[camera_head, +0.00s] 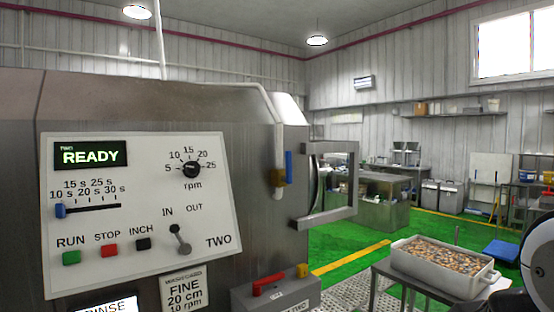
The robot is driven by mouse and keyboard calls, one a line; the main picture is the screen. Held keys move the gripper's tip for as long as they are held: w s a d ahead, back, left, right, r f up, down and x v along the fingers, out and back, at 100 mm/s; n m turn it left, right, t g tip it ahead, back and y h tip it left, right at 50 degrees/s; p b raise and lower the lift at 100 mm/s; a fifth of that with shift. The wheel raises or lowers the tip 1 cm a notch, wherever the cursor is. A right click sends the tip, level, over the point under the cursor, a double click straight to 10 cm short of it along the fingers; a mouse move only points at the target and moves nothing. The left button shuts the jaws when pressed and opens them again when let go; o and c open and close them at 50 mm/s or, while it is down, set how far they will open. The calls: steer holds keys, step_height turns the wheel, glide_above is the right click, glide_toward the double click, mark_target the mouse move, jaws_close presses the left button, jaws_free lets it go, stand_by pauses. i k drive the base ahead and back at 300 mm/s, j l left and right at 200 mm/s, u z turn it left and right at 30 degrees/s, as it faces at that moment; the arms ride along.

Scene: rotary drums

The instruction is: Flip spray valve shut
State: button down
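The spray valve (278,178) is a small brass body on the pale pipe that runs down the right end of the steel drum housing. Its blue lever (289,166) stands upright, roughly in line with the pipe. The lower end of the pipe stops just below the valve, and no spray can be made out there. My gripper is not in view. A dark and white rounded part at the right edge looks like part of my arm, well apart from the valve.
A control panel (135,225) reading READY and TWO fills the left front. A square metal frame (353,190) juts out right of the valve. A grey box (287,297) with a red handle sits below. A full tray (435,272) stands on a table at right. Green floor lies beyond.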

mark_target(287, 178)
steer(key=i+l, duration=0.2)
steer(key=i, duration=0.3)
steer(key=i+l, duration=0.2)
steer(key=i, duration=0.3)
steer(key=i+l+z, duration=0.1)
steer(key=i, duration=0.4)
steer(key=l, duration=0.1)
